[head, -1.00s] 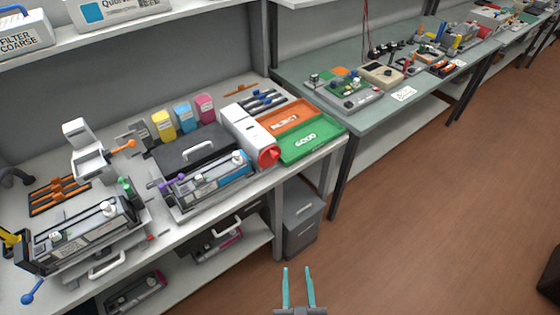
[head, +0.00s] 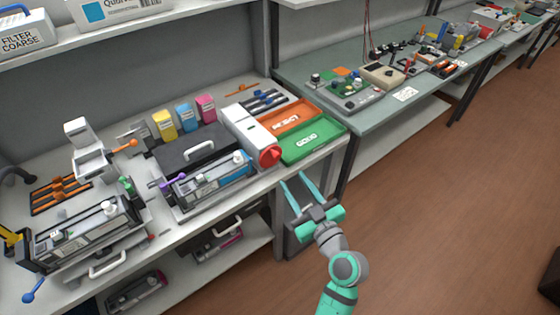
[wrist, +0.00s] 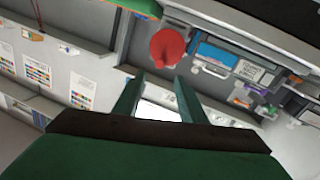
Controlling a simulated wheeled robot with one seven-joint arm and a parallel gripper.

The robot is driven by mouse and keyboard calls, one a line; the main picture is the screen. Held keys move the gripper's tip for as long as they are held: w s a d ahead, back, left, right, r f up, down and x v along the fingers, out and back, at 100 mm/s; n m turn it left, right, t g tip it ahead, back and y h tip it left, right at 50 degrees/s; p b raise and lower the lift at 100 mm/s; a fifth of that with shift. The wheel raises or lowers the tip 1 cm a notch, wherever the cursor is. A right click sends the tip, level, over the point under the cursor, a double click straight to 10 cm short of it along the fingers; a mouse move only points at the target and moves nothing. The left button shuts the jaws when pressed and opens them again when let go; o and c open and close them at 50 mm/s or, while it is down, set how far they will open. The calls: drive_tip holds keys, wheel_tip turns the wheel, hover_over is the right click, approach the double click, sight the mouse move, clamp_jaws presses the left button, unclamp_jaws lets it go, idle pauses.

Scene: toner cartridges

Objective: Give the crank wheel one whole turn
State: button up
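The red crank wheel (head: 269,157) sits on the front end of a white box-shaped device (head: 246,130) at the front edge of the workbench. In the wrist view the red wheel (wrist: 168,47) shows just beyond the fingertips, above the gap between them. My gripper (head: 297,182) is open and empty, in front of the bench edge, below and to the right of the wheel. Its two teal fingers (wrist: 156,84) stand apart and do not appear to touch the wheel.
Right of the white device lie an orange REJECT tray (head: 284,119) and a green GOOD tray (head: 312,138). Left of it a blue cartridge (head: 215,176) lies in a cradle. A grey bin (head: 303,225) stands under the bench.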

hover_over(274, 160)
drive_tip(key=a+v, duration=0.1)
drive_tip(key=v, duration=0.4)
drive_tip(key=shift+s+d, duration=0.35)
clamp_jaws()
